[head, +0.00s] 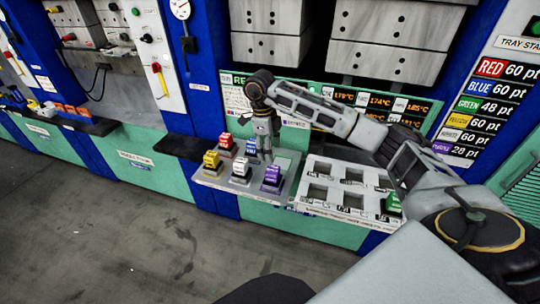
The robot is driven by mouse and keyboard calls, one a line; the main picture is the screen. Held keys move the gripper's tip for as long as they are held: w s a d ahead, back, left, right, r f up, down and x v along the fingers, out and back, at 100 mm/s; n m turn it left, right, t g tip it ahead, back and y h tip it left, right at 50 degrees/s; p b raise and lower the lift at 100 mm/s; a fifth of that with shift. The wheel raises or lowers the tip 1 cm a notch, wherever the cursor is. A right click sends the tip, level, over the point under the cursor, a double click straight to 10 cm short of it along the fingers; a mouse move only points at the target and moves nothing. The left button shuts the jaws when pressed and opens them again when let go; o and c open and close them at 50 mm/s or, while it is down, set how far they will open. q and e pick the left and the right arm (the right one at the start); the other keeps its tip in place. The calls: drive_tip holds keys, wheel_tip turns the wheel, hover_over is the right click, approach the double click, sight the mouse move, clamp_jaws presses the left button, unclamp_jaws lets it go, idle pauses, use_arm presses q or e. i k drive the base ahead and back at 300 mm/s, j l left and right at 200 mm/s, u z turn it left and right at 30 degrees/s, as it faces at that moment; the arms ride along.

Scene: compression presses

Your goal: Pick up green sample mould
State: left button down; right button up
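My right gripper (264,154) points down over the back of the left sample tray (212,180), between the blue mould (251,147) and a pale green square (283,164). It is well to the left of the green mould. Its fingers are too small to tell whether they are open or shut, and nothing clearly shows between them. My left gripper is out of view.
Red (226,141), yellow (212,162), white (241,170) and purple (272,178) moulds stand close around the gripper on the left tray. The slotted tray (312,208) has several empty recesses. Press blocks (395,45) hang above; open floor (130,235) lies in front.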

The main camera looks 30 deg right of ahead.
sight(390, 207)
drive_tip(key=z, duration=2.3)
